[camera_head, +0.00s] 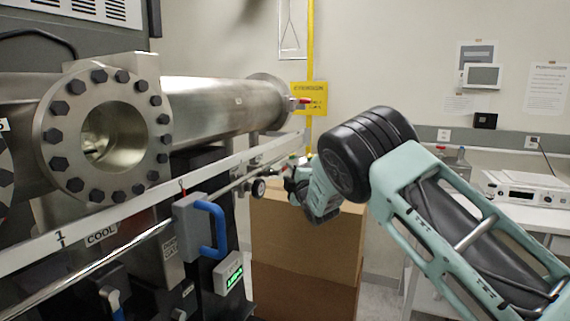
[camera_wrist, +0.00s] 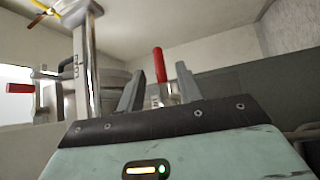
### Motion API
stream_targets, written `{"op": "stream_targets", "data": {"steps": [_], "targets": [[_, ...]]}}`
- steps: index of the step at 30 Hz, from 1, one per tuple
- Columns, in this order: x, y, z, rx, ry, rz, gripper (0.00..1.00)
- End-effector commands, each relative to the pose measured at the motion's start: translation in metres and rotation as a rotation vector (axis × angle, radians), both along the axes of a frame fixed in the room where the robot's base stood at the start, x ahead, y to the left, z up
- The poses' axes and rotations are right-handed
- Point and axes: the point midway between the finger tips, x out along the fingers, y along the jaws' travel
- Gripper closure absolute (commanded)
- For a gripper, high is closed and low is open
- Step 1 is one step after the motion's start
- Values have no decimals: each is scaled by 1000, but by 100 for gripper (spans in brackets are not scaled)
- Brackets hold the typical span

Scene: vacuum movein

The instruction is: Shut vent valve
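My gripper (camera_wrist: 158,85) is open, its two grey fingers standing apart in the wrist view. A red upright handle (camera_wrist: 158,64) on a small metal fitting shows between and beyond the fingertips, with no contact visible. No label tells which is the vent valve. In the head view my gripper (camera_head: 293,186) is beside the rail; its fingers are too dark and small to tell apart.
A large steel pipe (camera_head: 215,103) with a bolted flange (camera_head: 110,131) fills the left. A white rail (camera_head: 150,200) and a blue handle (camera_head: 219,230) are in front. A cardboard box (camera_head: 300,245) stands below my arm. A bench with a white instrument (camera_head: 525,188) is at right.

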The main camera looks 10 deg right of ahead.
Motion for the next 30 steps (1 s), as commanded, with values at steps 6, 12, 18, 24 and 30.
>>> {"op": "stream_targets", "data": {"steps": [6,12,18,24,30], "targets": [[29,4,6,0,-1,0,65],[42,6,6,0,0,0,65],[44,6,6,1,0,0,65],[44,6,6,1,0,0,82],[44,6,6,1,0,0,100]]}}
